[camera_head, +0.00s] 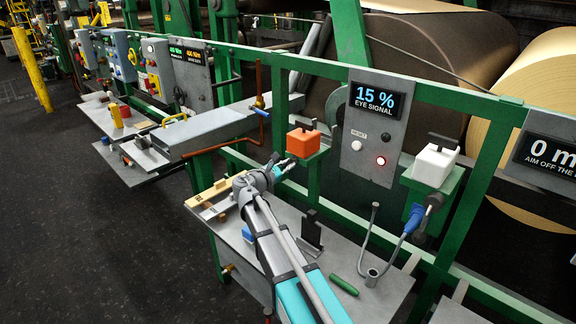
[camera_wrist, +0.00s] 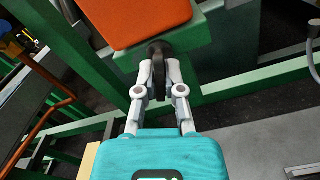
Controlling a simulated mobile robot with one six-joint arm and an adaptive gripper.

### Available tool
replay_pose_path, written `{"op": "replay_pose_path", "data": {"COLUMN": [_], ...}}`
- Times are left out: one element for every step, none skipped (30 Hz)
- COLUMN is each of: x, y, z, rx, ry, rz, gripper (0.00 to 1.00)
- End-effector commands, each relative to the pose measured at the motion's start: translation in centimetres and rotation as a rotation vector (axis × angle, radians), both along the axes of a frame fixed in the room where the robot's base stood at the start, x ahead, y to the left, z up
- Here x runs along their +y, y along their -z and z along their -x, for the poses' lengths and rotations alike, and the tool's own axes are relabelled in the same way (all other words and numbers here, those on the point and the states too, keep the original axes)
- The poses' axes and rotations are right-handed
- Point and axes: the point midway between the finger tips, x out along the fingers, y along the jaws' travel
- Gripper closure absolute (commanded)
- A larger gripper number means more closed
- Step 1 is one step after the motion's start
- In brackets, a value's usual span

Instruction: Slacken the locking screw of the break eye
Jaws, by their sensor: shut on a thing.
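An orange block-shaped eye (camera_head: 304,142) sits on a green bracket (camera_head: 301,164) on the machine frame; the orange block also shows at the top of the wrist view (camera_wrist: 138,18). A dark round knob (camera_wrist: 158,54), which looks like the locking screw, sticks out from the bracket just below the block. My gripper (camera_head: 284,164) is at this bracket. In the wrist view its two fingers (camera_wrist: 159,74) are closed on either side of the knob and touch it. The knob is hidden behind my gripper in the head view. I cannot tell whether the knob has turned.
A white eye (camera_head: 435,164) on a second green bracket stands to the right, with a blue connector (camera_head: 414,218) below. The grey table (camera_head: 350,262) holds a green rod (camera_head: 344,285) and stands.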

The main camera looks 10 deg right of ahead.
Motion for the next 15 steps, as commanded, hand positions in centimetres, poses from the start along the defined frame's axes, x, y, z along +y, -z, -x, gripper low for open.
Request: {"op": "replay_pose_path", "data": {"x": [0.03, 0.04, 0.04, 0.04, 0.05, 0.05, 0.05, 0.06, 0.06, 0.06, 0.07, 0.07, 0.07, 0.07, 0.07], "y": [-0.1, -0.1, -0.1, -0.1, -0.11, -0.11, -0.11, -0.12, -0.12, -0.12, -0.12, -0.12, -0.12, -0.12, -0.1], "z": [-0.19, -0.19, -0.2, -0.2, -0.2, -0.2, -0.21, -0.22, -0.22, -0.22, -0.22, -0.23, -0.22, -0.22, -0.2], "rx": [0.003, 0.004, 0.005, 0.005, 0.005, 0.004, 0.004, 0.004, 0.004, 0.003, 0.003, 0.003, 0.004, 0.004, 0.003], "ry": [-0.003, -0.003, -0.003, -0.003, -0.003, -0.004, -0.004, -0.004, -0.004, -0.004, -0.004, -0.004, -0.004, -0.004, -0.004], "rz": [0.006, 0.007, 0.007, 0.007, 0.007, 0.008, 0.008, 0.007, 0.007, 0.008, 0.008, 0.008, 0.007, 0.007, 0.007], "gripper": [1.0, 1.0, 1.0, 1.0, 1.0, 1.0, 1.0, 1.0, 1.0, 1.0, 1.0, 0.83, 0.77, 0.71, 0.64]}}
